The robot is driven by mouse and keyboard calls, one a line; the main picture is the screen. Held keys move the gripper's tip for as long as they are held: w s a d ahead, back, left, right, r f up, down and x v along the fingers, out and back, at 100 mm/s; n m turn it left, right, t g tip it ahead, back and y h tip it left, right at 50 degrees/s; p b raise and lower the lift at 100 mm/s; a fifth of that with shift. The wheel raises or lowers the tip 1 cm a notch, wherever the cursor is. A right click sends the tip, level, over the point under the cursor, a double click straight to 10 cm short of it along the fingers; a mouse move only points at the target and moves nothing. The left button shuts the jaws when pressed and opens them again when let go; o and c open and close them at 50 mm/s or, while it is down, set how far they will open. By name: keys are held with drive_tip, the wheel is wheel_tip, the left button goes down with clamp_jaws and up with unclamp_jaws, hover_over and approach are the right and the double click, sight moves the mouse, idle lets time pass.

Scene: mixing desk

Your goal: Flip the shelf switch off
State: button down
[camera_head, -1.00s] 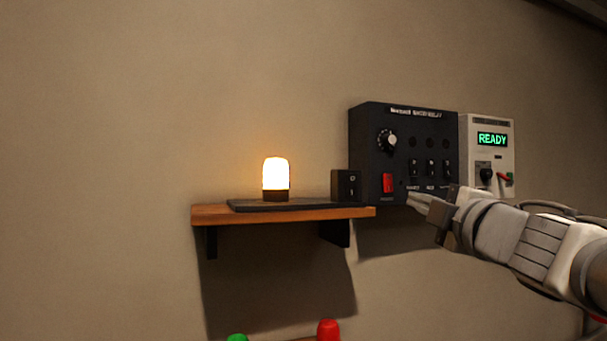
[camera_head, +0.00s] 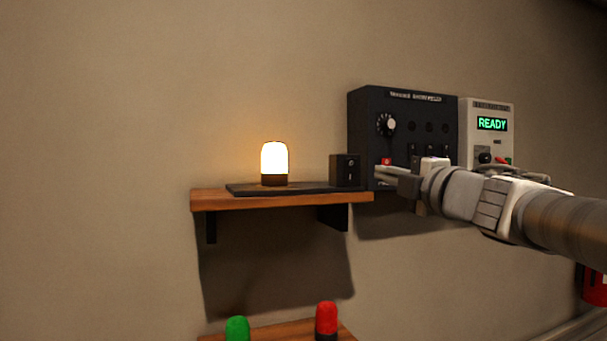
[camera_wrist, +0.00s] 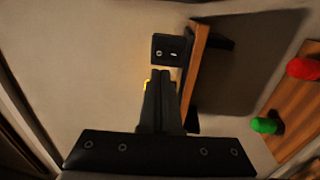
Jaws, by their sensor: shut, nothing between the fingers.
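The shelf switch (camera_head: 345,171) is a small black box with a rocker marked I and O. It stands at the right end of the wooden shelf (camera_head: 280,203), and its marked face shows ahead of the fingertips in the wrist view (camera_wrist: 166,50). The lamp (camera_head: 274,162) on the same shelf glows bright; in the wrist view it is mostly hidden behind the fingers. My gripper (camera_head: 379,173) is shut and empty, just right of the switch in the head view. In the wrist view the fingertips (camera_wrist: 160,73) point at the switch's lower edge; I cannot tell whether they touch.
A black control panel (camera_head: 364,110) with a dial and switches hangs behind my gripper. Beside it is a pale box (camera_head: 487,108) reading READY. A lower shelf (camera_head: 280,332) carries a green (camera_head: 237,328) and a red (camera_head: 326,318) dome. The wall left of the lamp is clear.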

sight(352, 163)
drive_tip(key=p+x, duration=0.1)
drive_tip(key=x, duration=0.8)
drive_tip(key=shift+w+r+p, duration=0.15)
drive_tip(key=shift+w+p, duration=0.05)
drive_tip(key=shift+p, duration=0.15)
drive_tip(key=shift+s, duration=0.15)
